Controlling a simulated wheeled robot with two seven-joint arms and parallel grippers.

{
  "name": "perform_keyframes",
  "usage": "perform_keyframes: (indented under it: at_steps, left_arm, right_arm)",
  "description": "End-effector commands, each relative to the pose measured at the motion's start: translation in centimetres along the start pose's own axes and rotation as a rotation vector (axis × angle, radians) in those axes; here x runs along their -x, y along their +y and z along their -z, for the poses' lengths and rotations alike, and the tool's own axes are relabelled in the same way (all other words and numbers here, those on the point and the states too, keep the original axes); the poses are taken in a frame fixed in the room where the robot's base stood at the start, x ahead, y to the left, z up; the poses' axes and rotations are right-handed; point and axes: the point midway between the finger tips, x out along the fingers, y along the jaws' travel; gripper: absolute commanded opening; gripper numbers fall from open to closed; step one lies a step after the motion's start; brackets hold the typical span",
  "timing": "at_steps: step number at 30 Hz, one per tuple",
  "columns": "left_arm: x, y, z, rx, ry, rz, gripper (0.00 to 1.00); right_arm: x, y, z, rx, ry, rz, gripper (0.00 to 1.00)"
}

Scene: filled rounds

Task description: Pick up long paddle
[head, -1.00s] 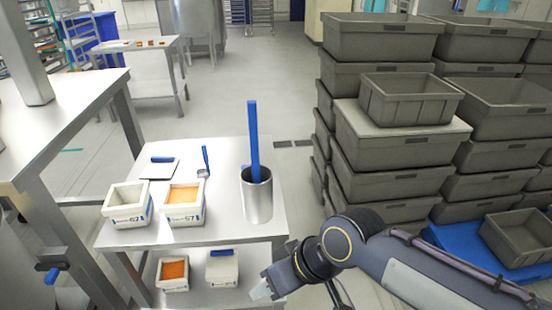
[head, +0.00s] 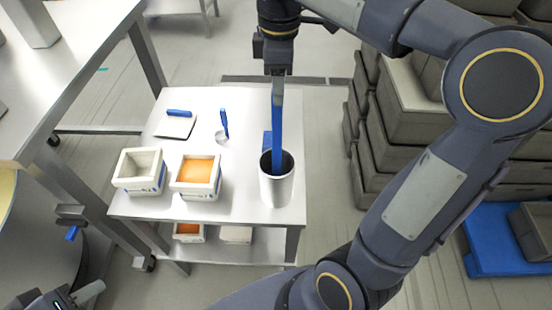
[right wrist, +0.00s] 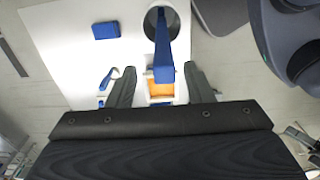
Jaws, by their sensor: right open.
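The long paddle (head: 277,135) is a long blue bar standing almost upright in a metal cylinder (head: 277,190) on the small steel table. My right gripper (head: 278,84) is above the cylinder, pointing down at the paddle's upper end. In the right wrist view the paddle (right wrist: 163,58) shows between the two spread fingers of the right gripper (right wrist: 161,88), with gaps on both sides. The paddle's lower end is hidden inside the cylinder. Part of my left gripper (head: 84,292) shows at the bottom left corner, away from the paddle; its jaws are not clear.
The table (head: 235,115) also holds a white empty box (head: 140,170), a box with orange filling (head: 198,173), a blue-handled scraper (head: 178,123) and another small blue-handled tool (head: 224,123). Grey crates (head: 415,115) are stacked to the right. A taller steel table (head: 65,75) stands at left.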

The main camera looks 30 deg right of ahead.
Motion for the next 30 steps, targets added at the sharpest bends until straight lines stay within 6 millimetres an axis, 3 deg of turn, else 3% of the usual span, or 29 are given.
perform_keyframes:
  at_steps: [9,18,28,30]
  left_arm:
    - [0.5,0.2,0.3,0.000,0.000,0.000,0.36]
    - [0.5,0.2,0.3,0.000,0.000,0.000,0.36]
    - [0.5,0.2,0.3,0.000,0.000,0.000,0.36]
    - [0.5,0.2,0.3,0.000,0.000,0.000,0.36]
  right_arm:
    - [-4.3,-0.5,0.1,-0.002,-0.001,0.002,0.47]
    - [-4.7,-0.5,0.1,-0.002,0.001,0.000,0.46]
    - [-4.7,-0.5,0.1,-0.002,0.002,0.000,0.03]
    - [-4.7,-0.5,0.1,-0.002,0.002,-0.001,0.00]
